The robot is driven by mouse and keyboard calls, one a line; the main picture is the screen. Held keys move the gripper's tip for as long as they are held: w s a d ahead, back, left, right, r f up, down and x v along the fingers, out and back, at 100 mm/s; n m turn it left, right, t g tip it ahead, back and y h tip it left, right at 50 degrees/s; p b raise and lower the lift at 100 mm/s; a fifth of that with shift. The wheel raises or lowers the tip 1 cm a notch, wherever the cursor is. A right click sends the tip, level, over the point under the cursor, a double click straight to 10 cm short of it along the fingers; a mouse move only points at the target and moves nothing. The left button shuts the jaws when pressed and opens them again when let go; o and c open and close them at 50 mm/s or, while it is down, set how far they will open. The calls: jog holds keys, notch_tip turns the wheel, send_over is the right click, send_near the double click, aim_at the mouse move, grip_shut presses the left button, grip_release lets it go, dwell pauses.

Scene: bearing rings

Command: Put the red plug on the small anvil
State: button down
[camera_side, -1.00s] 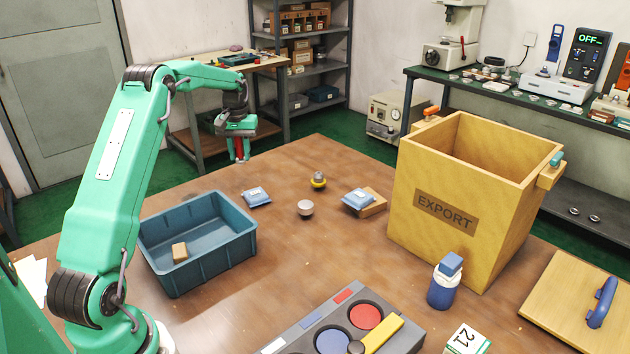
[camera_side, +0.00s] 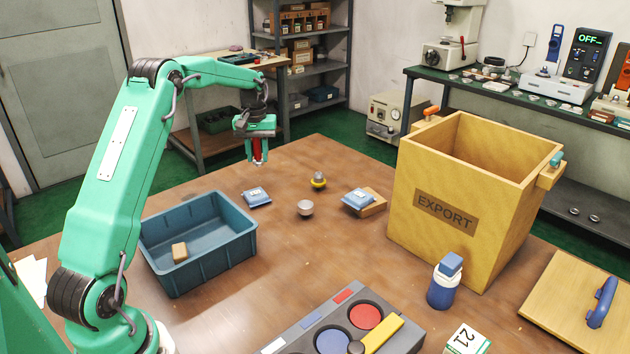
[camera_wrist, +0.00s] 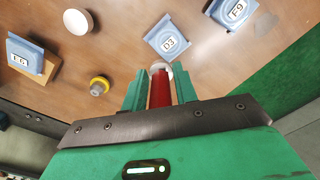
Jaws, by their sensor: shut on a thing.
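My gripper (camera_side: 258,157) is shut on the red plug (camera_side: 257,148) and holds it upright, above the far left part of the table. In the wrist view the red plug (camera_wrist: 160,88) sits between the two green fingers, with a pale round end beyond them. I cannot tell for certain which thing is the small anvil.
A blue pad (camera_side: 257,197) marked D3 lies nearby; another (camera_side: 358,199) leans on a wooden block. A blue-grey bin (camera_side: 200,250) holding a tan block stands at left. A tall EXPORT crate (camera_side: 410,185) stands at right. The grey tray (camera_side: 300,335) is in front.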

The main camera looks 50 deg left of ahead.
jog(key=w+d+r+n, duration=0.1)
jog(key=d+r, duration=0.1)
jog(key=d, duration=1.1)
jog(key=d+r+n, duration=0.1)
jog(key=d+r, duration=0.1)
jog(key=d, duration=1.1)
send_over(306, 206)
notch_tip(306, 206, down, 7)
jog(key=shift+w+a+f, duration=0.1)
jog(key=shift+f, duration=2.1)
jog(key=shift+f, duration=0.15)
jog(key=c, duration=1.1)
grip_release()
